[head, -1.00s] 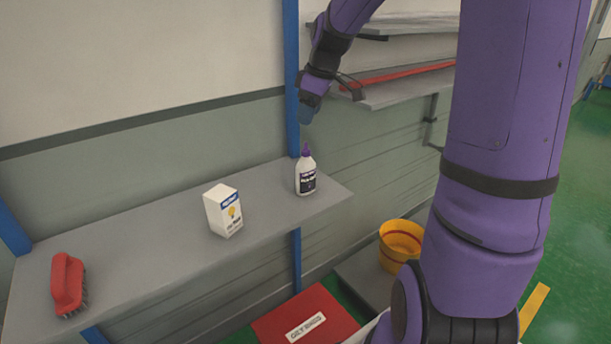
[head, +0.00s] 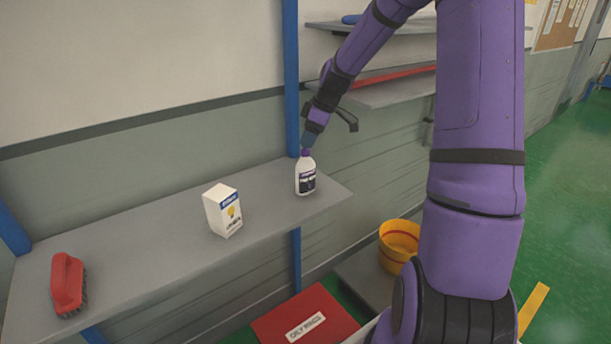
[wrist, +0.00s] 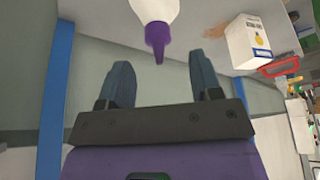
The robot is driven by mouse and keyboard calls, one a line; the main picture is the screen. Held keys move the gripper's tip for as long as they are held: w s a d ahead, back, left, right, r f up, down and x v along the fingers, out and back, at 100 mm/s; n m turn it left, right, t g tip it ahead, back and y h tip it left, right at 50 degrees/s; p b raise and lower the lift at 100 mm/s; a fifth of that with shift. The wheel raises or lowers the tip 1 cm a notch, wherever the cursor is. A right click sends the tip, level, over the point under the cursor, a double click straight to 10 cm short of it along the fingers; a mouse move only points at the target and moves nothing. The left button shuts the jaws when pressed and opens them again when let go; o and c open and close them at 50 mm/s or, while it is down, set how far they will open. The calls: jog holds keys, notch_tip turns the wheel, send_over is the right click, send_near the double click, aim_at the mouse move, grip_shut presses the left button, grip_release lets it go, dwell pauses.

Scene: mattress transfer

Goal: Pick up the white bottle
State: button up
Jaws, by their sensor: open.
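The white bottle (head: 305,177) with a purple cap and dark label stands upright near the right end of the grey shelf (head: 150,240). My gripper (head: 307,143) is just above the bottle, close to its cap, and the gripper partly hides the cap's tip in the head view. In the wrist view my open gripper (wrist: 161,78) has its two blue fingers apart. The bottle's purple nozzle (wrist: 158,40) points toward the space between them, and the white shoulder (wrist: 155,10) lies just beyond. Nothing is held.
A blue post (head: 291,80) rises behind the bottle. A yellow bucket (head: 399,242) and red bin (head: 304,320) are below.

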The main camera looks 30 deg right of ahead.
aim_at(303, 148)
jog(key=shift+x, duration=2.4)
grip_shut()
